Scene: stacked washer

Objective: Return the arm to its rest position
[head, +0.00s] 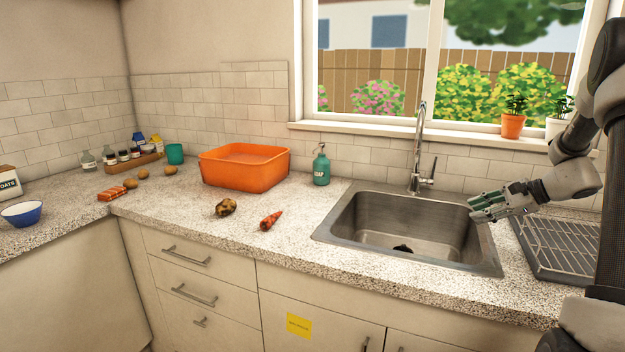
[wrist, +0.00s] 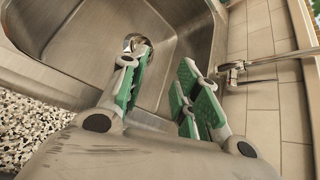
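My gripper (head: 486,205) is above the right side of the steel sink (head: 341,235) in the head view, its fingers pointing left. In the wrist view my gripper (wrist: 163,90) shows its green-padded fingers apart with nothing between them, so it is open and empty. The sink basin (wrist: 80,55) lies beneath and beyond the fingers in that view. My arm reaches in from the right side of the head view.
A tall faucet (head: 418,150) stands behind the sink, and a drying rack (head: 565,240) lies right of it. Potted plants (head: 513,124) line the windowsill.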

